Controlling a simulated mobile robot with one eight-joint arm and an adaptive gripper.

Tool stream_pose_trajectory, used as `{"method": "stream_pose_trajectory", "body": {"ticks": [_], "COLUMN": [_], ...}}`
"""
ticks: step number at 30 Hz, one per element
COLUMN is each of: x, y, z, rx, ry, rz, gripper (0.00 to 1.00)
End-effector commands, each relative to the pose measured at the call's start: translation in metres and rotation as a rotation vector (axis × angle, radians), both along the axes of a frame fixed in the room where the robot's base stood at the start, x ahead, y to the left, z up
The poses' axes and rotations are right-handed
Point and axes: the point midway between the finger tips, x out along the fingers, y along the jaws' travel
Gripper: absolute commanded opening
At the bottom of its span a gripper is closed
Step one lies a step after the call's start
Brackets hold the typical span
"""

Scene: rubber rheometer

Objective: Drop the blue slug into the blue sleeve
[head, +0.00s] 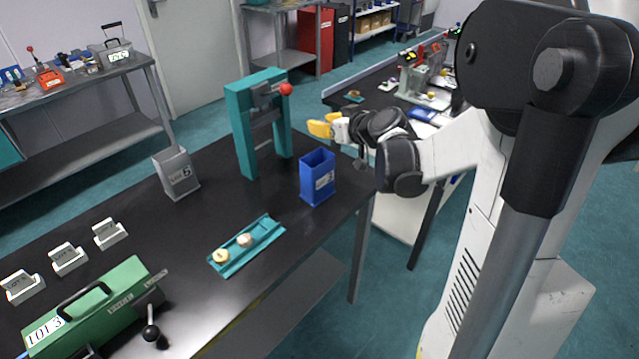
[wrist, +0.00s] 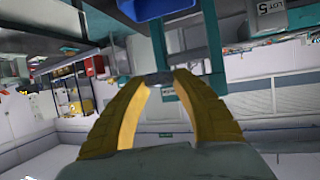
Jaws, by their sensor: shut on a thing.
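The blue sleeve (head: 317,180) is an open-topped upright box with a label, near the right edge of the black table. Its blue side also shows at the top of the wrist view (wrist: 150,8). My gripper (head: 320,128) has yellow fingers and is raised above and behind the blue sleeve, apart from it. In the wrist view the fingers (wrist: 158,80) close at their tips on a small greyish piece, the slug (wrist: 158,78). Its colour cannot be told clearly, and the fingers hide most of it in the head view.
A teal press frame (head: 240,130) with a red knob stands behind the blue sleeve. A grey sleeve (head: 177,174) stands to its left. A teal tray (head: 226,268) with two cream slugs lies in front. A green device (head: 95,310) and small white holders (head: 68,262) are farther left.

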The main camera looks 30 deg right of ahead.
Motion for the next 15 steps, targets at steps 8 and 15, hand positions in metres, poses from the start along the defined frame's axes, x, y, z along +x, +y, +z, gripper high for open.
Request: {"method": "stream_pose_trajectory", "body": {"ticks": [8, 15], "x": [0.000, 0.000], "y": [0.000, 0.000], "z": [-0.031, -0.031], "rx": [0.000, 0.000], "ry": [0.000, 0.000], "rz": [0.000, -0.001], "gripper": [0.14, 0.14]}}
